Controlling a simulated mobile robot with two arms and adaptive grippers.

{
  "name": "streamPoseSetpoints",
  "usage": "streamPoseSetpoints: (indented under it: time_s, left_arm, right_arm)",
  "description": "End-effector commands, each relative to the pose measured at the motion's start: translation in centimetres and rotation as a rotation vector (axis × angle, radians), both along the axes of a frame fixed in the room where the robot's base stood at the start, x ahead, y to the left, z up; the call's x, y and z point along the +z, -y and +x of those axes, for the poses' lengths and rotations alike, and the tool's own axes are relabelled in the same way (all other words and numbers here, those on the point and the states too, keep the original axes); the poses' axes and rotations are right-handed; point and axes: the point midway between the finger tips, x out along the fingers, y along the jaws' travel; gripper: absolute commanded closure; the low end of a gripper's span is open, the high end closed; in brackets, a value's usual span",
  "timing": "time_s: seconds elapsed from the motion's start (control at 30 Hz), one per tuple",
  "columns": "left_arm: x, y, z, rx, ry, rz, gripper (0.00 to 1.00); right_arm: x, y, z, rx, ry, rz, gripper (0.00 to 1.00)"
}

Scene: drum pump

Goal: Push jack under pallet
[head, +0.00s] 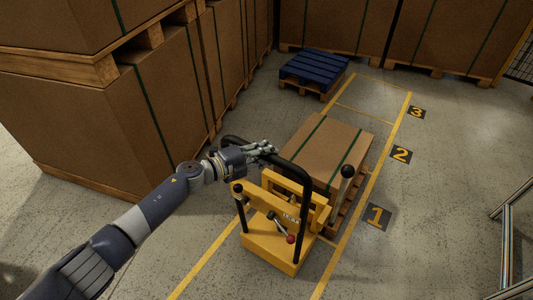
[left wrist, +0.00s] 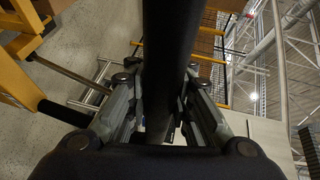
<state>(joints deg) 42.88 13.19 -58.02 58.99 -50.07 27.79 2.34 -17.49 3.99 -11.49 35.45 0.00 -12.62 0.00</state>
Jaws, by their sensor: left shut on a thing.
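The yellow pallet jack (head: 272,240) stands on the floor at the middle of the head view. It has a black handle bar (head: 301,172) and a lever with a red knob (head: 290,239). A wooden pallet (head: 345,205) with a strapped cardboard box (head: 328,148) on it is directly beyond the jack. The jack's front is close to the pallet; its forks are hidden. My left gripper (head: 262,151) is shut on the handle bar. In the left wrist view the black bar (left wrist: 170,60) runs between its fingers. My right gripper is not in view.
Large boxes on pallets (head: 80,130) stack along the left. A blue-topped pallet (head: 313,68) stands at the back. Yellow floor lines mark bays, with number plates 1 (head: 376,217), 2 (head: 401,155) and 3 (head: 417,113). A metal frame (head: 507,240) stands at the right; floor between is clear.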

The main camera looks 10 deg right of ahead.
Motion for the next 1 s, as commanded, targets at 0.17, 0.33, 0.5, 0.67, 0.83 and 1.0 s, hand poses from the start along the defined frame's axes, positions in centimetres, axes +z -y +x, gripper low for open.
streamPoseSetpoints:
  time_s: [0.17, 0.33, 0.5, 0.67, 0.83, 1.0]
  left_arm:
    - [1.2, 0.2, 0.3, 0.001, 0.010, -0.015, 1.00]
    - [1.2, 0.2, 0.4, 0.003, 0.011, -0.015, 0.57]
    - [0.8, 0.1, 0.3, 0.003, 0.007, -0.009, 0.57]
    - [0.5, 0.0, 0.2, 0.003, 0.006, -0.006, 0.57]
    - [0.6, -1.1, -0.2, 0.005, 0.007, -0.003, 0.57]
    - [1.0, -3.4, -1.3, 0.004, 0.006, -0.002, 0.57]
  right_arm:
    - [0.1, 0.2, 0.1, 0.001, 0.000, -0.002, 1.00]
    - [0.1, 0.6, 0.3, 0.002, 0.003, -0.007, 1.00]
    - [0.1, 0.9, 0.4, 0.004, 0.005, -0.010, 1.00]
    - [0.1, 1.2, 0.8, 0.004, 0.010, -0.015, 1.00]
    - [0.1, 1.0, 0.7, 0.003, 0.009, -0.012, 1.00]
    - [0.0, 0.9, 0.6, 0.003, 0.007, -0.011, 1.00]
